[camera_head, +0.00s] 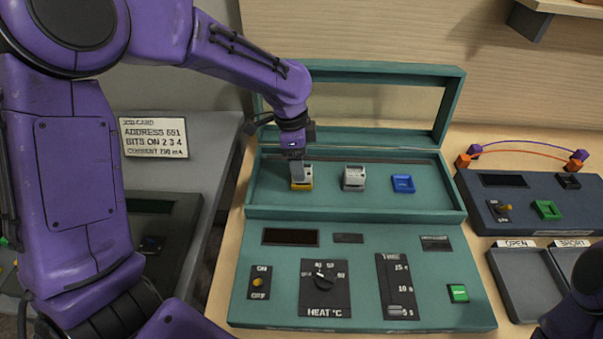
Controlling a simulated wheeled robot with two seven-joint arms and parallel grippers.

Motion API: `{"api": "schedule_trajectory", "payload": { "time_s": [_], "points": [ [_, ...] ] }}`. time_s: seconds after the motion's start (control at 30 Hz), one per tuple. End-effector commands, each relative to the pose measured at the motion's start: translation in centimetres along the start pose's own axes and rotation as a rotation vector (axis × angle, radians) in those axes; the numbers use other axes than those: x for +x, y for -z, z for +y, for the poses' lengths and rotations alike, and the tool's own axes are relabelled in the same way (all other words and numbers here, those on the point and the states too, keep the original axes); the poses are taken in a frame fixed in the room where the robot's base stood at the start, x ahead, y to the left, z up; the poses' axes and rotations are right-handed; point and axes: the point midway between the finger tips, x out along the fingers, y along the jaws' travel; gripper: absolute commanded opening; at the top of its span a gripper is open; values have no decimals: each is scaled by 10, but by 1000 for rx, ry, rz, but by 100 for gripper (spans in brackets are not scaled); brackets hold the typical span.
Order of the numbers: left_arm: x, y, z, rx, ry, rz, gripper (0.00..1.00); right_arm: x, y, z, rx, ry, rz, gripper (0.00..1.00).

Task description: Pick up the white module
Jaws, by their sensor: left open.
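A white module (353,177) sits in the middle of the recessed tray of the open teal console (262,208). My left gripper (301,174) points down into the tray, to the left of this module and apart from it. It is directly over a yellow-based piece (301,186) and hides most of it. The jaws are open; I cannot tell whether their tips touch that piece. A blue square frame (403,184) lies to the right of the white module. My right gripper is out of the picture.
The raised lid frame (447,105) stands behind the tray. The front panel carries a heat knob (324,276), a slider (399,290) and a green button (458,293). A dark console (528,223) and a grey bin (522,283) are at the right. A card (154,138) stands left.

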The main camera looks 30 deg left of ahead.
Motion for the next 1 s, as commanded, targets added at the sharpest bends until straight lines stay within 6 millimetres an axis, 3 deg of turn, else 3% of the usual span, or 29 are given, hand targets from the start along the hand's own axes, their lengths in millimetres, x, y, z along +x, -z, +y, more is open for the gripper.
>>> {"api": "schedule_trajectory", "payload": {
  "time_s": [0.2,0.43,0.47,0.63,1.0],
  "points": [
    [33,-2,0,-1,-3,-2,72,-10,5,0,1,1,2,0],
    [36,-2,0,0,-1,-1,72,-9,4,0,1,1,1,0],
    [36,-2,0,0,-1,-1,66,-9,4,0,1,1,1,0],
    [36,-2,0,0,-1,-1,11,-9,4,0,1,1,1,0],
    [33,-2,0,-1,-2,-1,11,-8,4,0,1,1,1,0]
  ]
}}
